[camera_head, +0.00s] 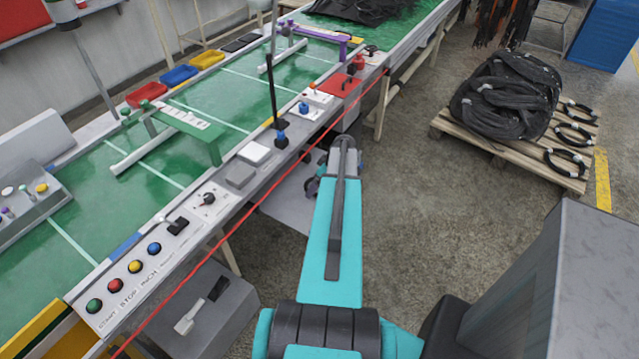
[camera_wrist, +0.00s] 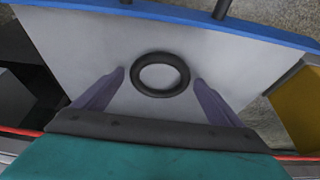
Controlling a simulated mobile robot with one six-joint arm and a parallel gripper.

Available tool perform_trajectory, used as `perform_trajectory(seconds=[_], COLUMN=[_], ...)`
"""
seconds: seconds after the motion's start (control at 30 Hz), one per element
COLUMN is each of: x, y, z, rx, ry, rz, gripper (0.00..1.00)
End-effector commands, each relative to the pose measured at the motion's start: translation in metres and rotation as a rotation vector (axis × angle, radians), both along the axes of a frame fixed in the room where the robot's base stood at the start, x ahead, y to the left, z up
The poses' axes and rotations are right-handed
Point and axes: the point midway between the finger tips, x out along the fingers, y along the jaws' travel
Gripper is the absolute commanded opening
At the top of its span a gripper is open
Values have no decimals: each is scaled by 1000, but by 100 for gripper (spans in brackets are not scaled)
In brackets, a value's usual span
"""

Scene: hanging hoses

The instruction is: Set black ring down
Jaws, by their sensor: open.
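A black ring (camera_wrist: 160,93) lies on a pale grey surface (camera_wrist: 85,42) in the wrist view. My gripper (camera_wrist: 158,76) is open, with one purple-grey finger on each side of the ring. Small gaps show between the fingertips and the ring, and nothing is held. In the head view a pale grey panel (camera_head: 290,208) sits low beside the bench, partly behind my arm. My arm hides most of the gripper there, and I cannot make out this ring in that view.
A green-topped bench (camera_head: 245,85) with buttons and switches runs along the left, a red line along its edge. A blue edge (camera_wrist: 170,12) bounds the pale surface. A wooden pallet (camera_head: 480,135) with black hoses stands right. Floor between is clear.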

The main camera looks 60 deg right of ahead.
Motion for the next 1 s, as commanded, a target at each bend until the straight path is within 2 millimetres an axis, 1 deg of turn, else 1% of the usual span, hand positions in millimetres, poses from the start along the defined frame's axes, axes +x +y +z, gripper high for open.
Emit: perform_trajectory(seconds=[0.23,0.37,1.0], x=[-1,-5,-34], y=[0,0,0], z=[5,14,82], rx=[-1,-1,-1], ry=[0,-1,0], rz=[0,0,-2], gripper=[90,90,90])
